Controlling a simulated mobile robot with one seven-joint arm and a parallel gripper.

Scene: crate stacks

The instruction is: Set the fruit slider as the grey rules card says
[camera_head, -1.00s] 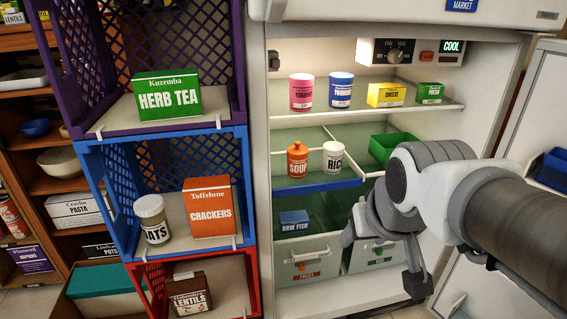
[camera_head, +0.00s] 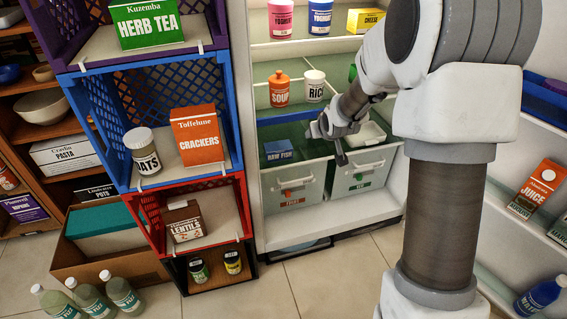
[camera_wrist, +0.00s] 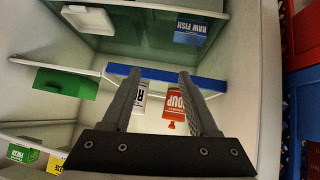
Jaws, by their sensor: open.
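The fruit drawer (camera_head: 308,195) is the left of two pale drawers at the bottom of the open fridge. I see no grey rules card in the current frames.
A raw fish box (camera_head: 278,151) sits above the fruit drawer. Soup (camera_head: 279,90) and rice (camera_head: 314,86) stand on the shelf above. Crates stand left; the fridge door is open at right. Bottles (camera_head: 88,298) stand on the floor.

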